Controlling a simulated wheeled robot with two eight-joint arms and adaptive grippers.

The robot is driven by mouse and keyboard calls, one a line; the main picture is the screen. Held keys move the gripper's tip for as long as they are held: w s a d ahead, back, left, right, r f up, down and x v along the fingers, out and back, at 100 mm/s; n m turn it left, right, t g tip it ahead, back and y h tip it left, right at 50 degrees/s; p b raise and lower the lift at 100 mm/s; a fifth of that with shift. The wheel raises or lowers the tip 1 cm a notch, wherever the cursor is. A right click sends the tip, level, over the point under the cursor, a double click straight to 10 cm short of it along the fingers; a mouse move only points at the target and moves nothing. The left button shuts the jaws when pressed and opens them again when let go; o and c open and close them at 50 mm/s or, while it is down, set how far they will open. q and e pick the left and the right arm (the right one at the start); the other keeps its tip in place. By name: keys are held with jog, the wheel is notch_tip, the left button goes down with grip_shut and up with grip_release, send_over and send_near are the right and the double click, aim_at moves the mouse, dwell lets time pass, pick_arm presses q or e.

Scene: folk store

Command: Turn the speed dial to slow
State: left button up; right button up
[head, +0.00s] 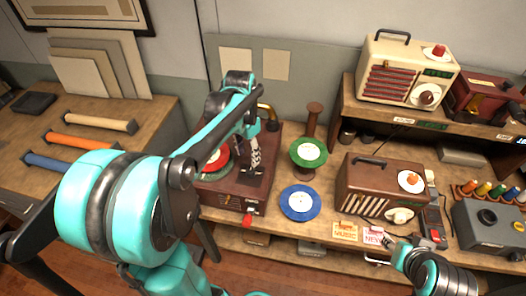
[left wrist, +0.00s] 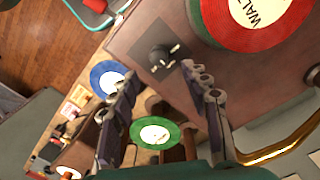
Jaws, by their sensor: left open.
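The speed dial is a small black knob (left wrist: 162,56) with a pale pointer, on a dark square plate (left wrist: 142,40) on top of the brown record player (head: 232,193). A red record (left wrist: 262,12) lies on the player beside it; it also shows in the head view (head: 214,160). My left gripper (left wrist: 160,76) is open, with the dial between and just beyond its fingertips in the left wrist view; contact cannot be told. In the head view the left gripper (head: 252,166) is over the player and hides the dial. My right gripper (head: 388,246) is low at the right, its fingers unclear.
A green record (head: 309,152) and a blue record (head: 299,203) lie right of the player. A brass tone arm or horn tube (left wrist: 285,140) is close to my left fingers.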

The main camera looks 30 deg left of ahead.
aim_at(250, 171)
pick_arm(q)
jog(key=shift+w+f, duration=0.1)
jog(key=shift+f, duration=0.2)
notch_tip(250, 171, down, 6)
jog(key=shift+d+f+b, duration=0.1)
jog(key=shift+d+b, duration=0.05)
jog(key=shift+b, duration=0.8)
jog(key=shift+s+f, duration=0.25)
jog(key=shift+f, duration=0.15)
jog(key=shift+c, duration=0.4)
grip_shut()
